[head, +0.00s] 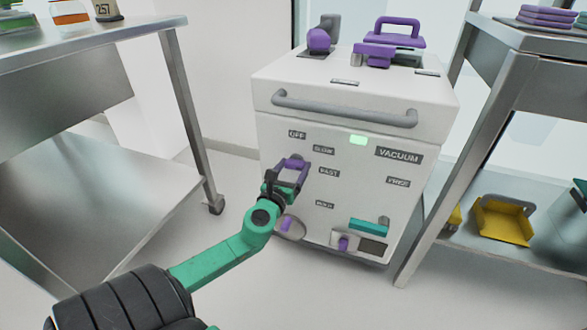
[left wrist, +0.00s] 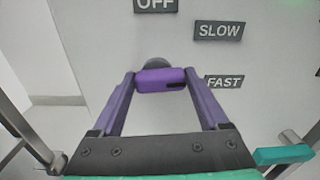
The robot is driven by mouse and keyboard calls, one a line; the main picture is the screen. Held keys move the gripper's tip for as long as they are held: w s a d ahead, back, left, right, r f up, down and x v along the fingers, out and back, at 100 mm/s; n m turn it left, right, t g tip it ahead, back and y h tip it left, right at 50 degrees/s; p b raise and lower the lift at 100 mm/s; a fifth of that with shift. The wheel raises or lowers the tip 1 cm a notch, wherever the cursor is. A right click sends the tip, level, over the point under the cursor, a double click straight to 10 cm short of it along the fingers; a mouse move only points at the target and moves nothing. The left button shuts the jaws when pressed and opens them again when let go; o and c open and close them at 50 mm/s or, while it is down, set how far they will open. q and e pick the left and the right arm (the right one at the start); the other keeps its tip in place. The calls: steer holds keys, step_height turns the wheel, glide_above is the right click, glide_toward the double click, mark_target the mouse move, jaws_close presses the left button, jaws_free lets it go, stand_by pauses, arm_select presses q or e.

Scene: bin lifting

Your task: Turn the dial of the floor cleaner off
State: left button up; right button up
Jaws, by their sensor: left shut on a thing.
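The floor cleaner (head: 290,112) is a white box with a grey bar handle and labels OFF (head: 297,134), SLOW (head: 323,150) and FAST (head: 329,173) on its front. A green light (head: 357,140) glows there. My left gripper (head: 292,165) reaches the front below OFF and left of FAST. In the left wrist view its two purple fingers are shut on the ends of the purple dial (left wrist: 160,79). The dial lies nearly level, with a dark mark at its right end, toward FAST. In the head view the gripper largely hides the dial. My right gripper is out of view.
Lower on the front are a purple knob (head: 287,224), another purple knob (head: 343,243) and a teal handle (head: 369,228). Floor between is clear.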

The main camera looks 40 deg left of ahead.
arm_select(q)
steer(key=n, duration=0.3)
steer(key=shift+a+n, duration=0.1)
steer(key=shift+n, duration=0.3)
steer(key=n, duration=0.3)
steer(key=shift+s+n+b, duration=0.1)
steer(key=shift+n+b, duration=0.2)
steer(key=shift+b, duration=0.05)
steer(key=n, duration=0.2)
steer(key=shift+a+n, duration=0.1)
steer(key=shift+n, duration=0.7)
steer(key=n, duration=0.2)
steer(key=shift+a+n, duration=0.1)
steer(key=shift+n, duration=0.2)
steer(key=n+p, duration=0.1)
steer(key=n, duration=0.1)
steer(key=shift+n, duration=0.6)
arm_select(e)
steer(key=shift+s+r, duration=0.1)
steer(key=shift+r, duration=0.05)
arm_select(q)
steer(key=shift+a, duration=0.1)
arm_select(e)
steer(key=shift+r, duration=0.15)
